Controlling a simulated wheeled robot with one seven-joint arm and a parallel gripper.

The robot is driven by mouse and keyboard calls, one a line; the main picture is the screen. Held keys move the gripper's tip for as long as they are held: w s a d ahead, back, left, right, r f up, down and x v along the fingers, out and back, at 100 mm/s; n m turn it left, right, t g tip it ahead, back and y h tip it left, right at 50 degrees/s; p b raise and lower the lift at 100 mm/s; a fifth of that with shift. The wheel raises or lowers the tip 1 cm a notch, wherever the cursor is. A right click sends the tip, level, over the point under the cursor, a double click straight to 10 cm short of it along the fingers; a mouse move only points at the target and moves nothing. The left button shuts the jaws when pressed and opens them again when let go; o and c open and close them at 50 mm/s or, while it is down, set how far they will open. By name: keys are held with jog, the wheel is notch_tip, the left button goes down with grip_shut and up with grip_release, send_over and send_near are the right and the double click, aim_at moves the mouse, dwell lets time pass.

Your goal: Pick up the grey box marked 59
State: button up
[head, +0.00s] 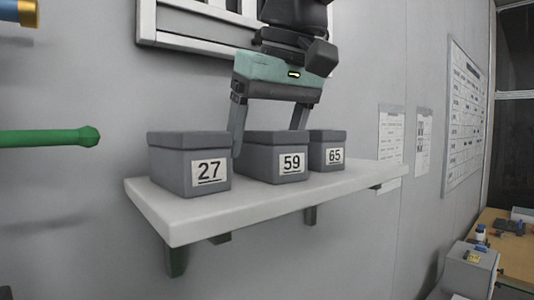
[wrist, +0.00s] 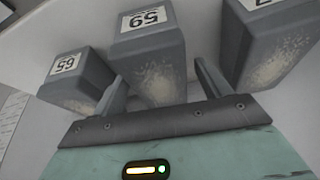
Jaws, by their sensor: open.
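The grey box marked 59 (head: 273,158) sits in the middle of a white wall shelf (head: 180,216), between the boxes marked 27 and 65. My gripper (head: 268,142) is open above it, with one finger coming down at each side of the box; the fingertips are partly hidden behind the boxes. In the wrist view the box marked 59 (wrist: 152,60) shows upside down beyond my open fingers (wrist: 158,80), one finger toward each of its sides. I cannot tell whether the fingers touch it.
The grey box marked 27 (head: 190,163) stands close on the left, and the grey box marked 65 (head: 327,152) close on the right. A framed panel (head: 190,28) hangs on the wall above. The shelf's right end (head: 372,172) is bare.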

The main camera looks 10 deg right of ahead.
jog(key=c, duration=1.4)
jog(key=shift+r, duration=0.1)
